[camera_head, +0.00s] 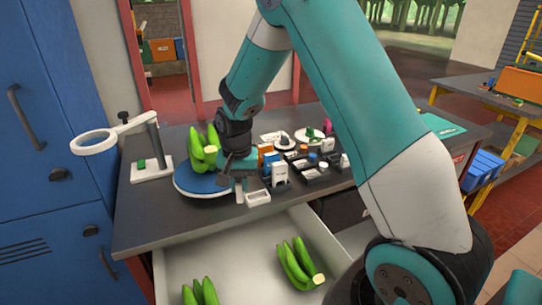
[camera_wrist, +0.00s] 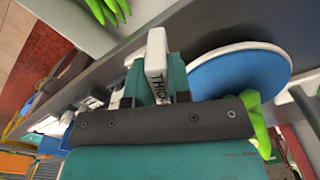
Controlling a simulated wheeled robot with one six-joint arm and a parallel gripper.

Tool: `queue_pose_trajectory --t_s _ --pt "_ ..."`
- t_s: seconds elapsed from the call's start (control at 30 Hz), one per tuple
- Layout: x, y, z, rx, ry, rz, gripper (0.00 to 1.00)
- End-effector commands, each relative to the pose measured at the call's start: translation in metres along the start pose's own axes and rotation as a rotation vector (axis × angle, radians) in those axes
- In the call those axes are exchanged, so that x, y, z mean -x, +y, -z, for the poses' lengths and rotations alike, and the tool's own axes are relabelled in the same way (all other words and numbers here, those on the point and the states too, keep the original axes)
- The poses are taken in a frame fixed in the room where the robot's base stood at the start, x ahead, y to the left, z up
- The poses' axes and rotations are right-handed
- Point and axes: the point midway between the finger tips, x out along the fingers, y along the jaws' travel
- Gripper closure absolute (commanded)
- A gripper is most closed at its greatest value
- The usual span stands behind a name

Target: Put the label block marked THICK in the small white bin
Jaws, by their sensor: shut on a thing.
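My gripper (camera_head: 239,184) is shut on a white label block (camera_wrist: 156,48) whose side reads THICK in the wrist view. One finger is on each side of the block, and its free end sticks out past the fingertips. In the head view, the block (camera_head: 239,197) shows as a small white piece below the fingers, above the front part of the bench. The small white bin (camera_head: 258,198) stands near the bench's front edge, just right of the block. The block appears outside the bin; its exact height above the bench is hard to tell.
A blue round scale or turntable (camera_head: 195,184) with green bananas (camera_head: 203,152) stands left of my gripper. Dark holders (camera_head: 313,174) with small items crowd the right. An open white drawer (camera_head: 235,262) with bananas lies below the front edge. A ring magnifier (camera_head: 95,142) stands far left.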

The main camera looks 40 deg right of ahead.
Motion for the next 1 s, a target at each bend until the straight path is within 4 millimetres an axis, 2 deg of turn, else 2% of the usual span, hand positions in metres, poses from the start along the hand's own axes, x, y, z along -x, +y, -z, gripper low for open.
queue_pose_trajectory --t_s 0.03,0.2,0.4,0.6,1.0 --pt "0.010 0.005 0.010 -0.140 -0.002 -0.001 1.00" --pt "0.016 0.021 0.040 -0.634 -0.001 -0.001 1.00" --pt "0.016 0.036 0.061 -1.033 -0.001 -0.001 1.00" --pt "0.011 0.041 0.067 -1.155 0.000 0.000 1.00" --pt "-0.019 0.041 0.067 -1.154 0.000 0.000 1.00"
